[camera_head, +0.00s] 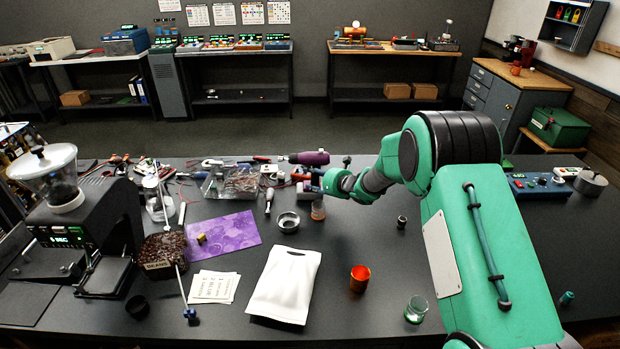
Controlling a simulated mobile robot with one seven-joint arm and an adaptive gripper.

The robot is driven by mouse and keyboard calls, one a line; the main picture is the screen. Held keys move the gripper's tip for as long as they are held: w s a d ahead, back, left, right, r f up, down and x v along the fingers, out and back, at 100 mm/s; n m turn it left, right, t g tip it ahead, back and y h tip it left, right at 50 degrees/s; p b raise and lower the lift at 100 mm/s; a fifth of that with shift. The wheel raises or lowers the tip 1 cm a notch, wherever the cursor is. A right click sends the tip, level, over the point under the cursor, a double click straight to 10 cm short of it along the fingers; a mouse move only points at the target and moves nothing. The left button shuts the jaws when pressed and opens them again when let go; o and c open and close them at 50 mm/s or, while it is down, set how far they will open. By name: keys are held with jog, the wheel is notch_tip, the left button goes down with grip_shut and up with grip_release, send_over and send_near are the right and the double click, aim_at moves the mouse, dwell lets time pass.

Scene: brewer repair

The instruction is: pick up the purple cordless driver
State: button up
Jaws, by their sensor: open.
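The purple cordless driver (311,158) lies near the far edge of the black workbench, at the centre of the head view. Its purple body is to the right and a thin grey tip points left. My gripper (306,186) is at the end of my green arm, just in front of the driver in the picture. It is small and dark here, and its fingers are hard to make out. It is open, and I see nothing held in it. Part of the driver's lower side is hidden behind my gripper and nearby clutter. I cannot tell the gap between them.
Tools and a parts tray (231,184) crowd the bench left of the driver. A metal bowl (288,222) and a brownish jar (318,211) stand in front.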

aim_at(314, 154)
grip_shut()
jog(key=shift+w+r, duration=0.1)
jog(key=shift+r, duration=0.1)
dwell(0.3)
jog(key=shift+r, duration=0.25)
jog(key=shift+r+p, duration=0.95)
jog(key=shift+r, duration=3.8)
